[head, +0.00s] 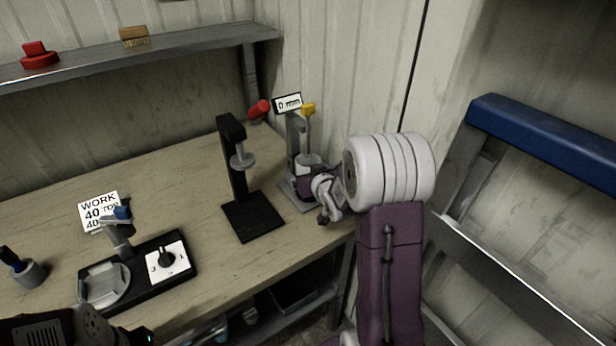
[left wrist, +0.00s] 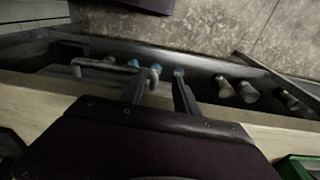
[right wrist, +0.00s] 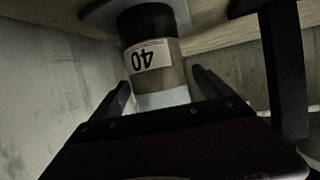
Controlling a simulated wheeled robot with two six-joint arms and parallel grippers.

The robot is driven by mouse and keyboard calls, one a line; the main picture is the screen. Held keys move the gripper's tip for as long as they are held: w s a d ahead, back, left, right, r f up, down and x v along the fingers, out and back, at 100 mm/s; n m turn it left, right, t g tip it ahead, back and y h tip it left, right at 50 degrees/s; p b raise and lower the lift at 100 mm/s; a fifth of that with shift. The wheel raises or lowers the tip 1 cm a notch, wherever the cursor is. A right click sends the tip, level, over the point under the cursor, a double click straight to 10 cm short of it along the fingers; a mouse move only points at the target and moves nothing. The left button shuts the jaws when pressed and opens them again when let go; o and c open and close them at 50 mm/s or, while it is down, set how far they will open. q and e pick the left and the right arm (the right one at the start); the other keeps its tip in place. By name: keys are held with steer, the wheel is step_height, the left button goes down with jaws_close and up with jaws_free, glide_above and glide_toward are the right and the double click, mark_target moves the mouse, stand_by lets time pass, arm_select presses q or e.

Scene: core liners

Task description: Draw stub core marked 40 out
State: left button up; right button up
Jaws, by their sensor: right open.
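The stub core marked 40 (right wrist: 155,65) shows in the right wrist view, its black number upside down on a white label, with a dark band at one end and a pale band at the other. My right gripper (right wrist: 160,85) is open, with one finger on each side of the core; I see gaps, not a grip. In the head view this gripper is at the grey stand (head: 293,135) with the "0 mm" sign (head: 288,103), and my wrist partly hides the stand's base. My left gripper (left wrist: 157,85) is open and empty above the bench's front edge.
A black stand (head: 237,165) with a grey disc stands left of the grey one. A black base with a dial (head: 167,260) and a "WORK 40 TOP" card (head: 99,210) are further left. Several cylinders (left wrist: 247,92) lie on a lower shelf.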

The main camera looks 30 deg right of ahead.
steer(key=shift+r, duration=0.1)
steer(key=c, duration=1.3)
steer(key=shift+c, duration=0.2)
steer(key=shift+r, duration=0.35)
